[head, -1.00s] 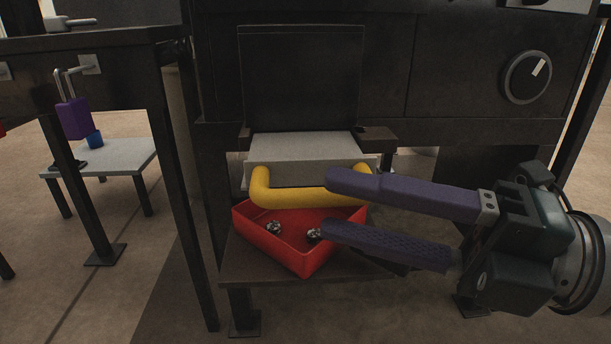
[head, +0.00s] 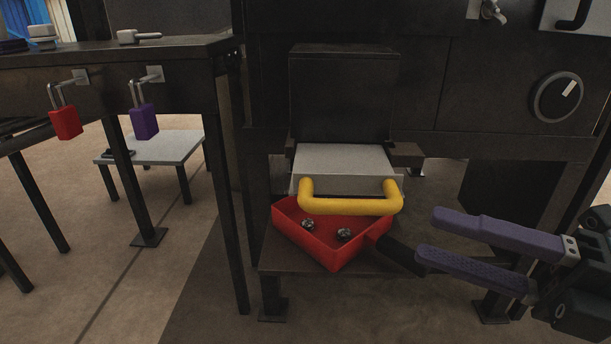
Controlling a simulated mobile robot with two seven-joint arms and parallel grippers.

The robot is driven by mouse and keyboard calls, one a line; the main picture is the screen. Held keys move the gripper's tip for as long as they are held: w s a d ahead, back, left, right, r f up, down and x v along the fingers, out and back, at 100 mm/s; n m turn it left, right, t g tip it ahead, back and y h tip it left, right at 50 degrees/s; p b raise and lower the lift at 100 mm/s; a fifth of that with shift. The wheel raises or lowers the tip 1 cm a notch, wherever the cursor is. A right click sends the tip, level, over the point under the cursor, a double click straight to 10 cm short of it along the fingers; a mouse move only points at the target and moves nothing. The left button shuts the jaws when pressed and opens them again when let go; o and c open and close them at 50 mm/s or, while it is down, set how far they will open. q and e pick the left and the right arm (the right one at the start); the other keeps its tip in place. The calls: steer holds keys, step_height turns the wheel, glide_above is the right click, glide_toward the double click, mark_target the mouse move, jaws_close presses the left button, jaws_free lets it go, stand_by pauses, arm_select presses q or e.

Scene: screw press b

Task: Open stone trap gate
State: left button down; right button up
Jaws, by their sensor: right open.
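The stone trap gate appears to be the pale grey drawer-like piece (head: 343,160) low on the dark machine. A thick yellow handle (head: 350,205) spans its front. My right gripper (head: 427,234) is open and empty, with purple fingers pointing left. It is to the right of the yellow handle and apart from it in the picture. Below the handle, a red tray (head: 322,250) with a dark handle holds small dark metallic pieces (head: 344,235). My left gripper is not in view.
The red tray stands on a low dark shelf (head: 290,262). A dial (head: 557,97) is on the machine at the right. A dark bench at the left carries a red padlock (head: 66,122) and a purple padlock (head: 144,122). A small grey table (head: 165,148) stands behind it.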

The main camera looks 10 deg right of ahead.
mark_target(369, 212)
steer(key=x, duration=0.5)
steer(key=b+x, duration=0.1)
steer(key=x, duration=0.4)
steer(key=shift+w+d+b, duration=0.25)
steer(key=shift+b, duration=0.05)
jaws_close()
stand_by(0.9)
